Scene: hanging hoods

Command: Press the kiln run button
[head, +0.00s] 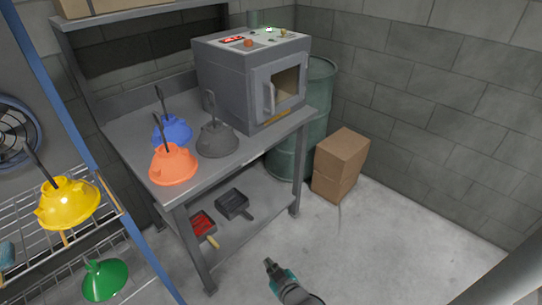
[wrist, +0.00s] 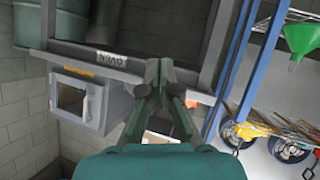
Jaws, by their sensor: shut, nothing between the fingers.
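The grey kiln (head: 222,75) stands on the back end of a grey metal workbench (head: 140,150), its windowed door facing right. Its top panel (head: 262,42) carries a red display, a round orange-red button (head: 249,43) and a small green spot (head: 268,29). I cannot tell which is the run button. The kiln also shows, upside down, at the left of the wrist view (wrist: 110,104); its top panel is hidden there. My gripper (head: 268,263) is shut and empty, low over the floor in front of the bench, well apart from the kiln. Its fingers show in the wrist view (wrist: 158,66).
Blue (head: 172,132), orange (head: 173,165) and dark grey (head: 216,140) hoods sit on the bench. Yellow (head: 68,204) and green (head: 104,280) hoods are at the left wire rack. A green barrel (head: 320,95) and cardboard box (head: 340,165) stand right of the bench. Floor at right is clear.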

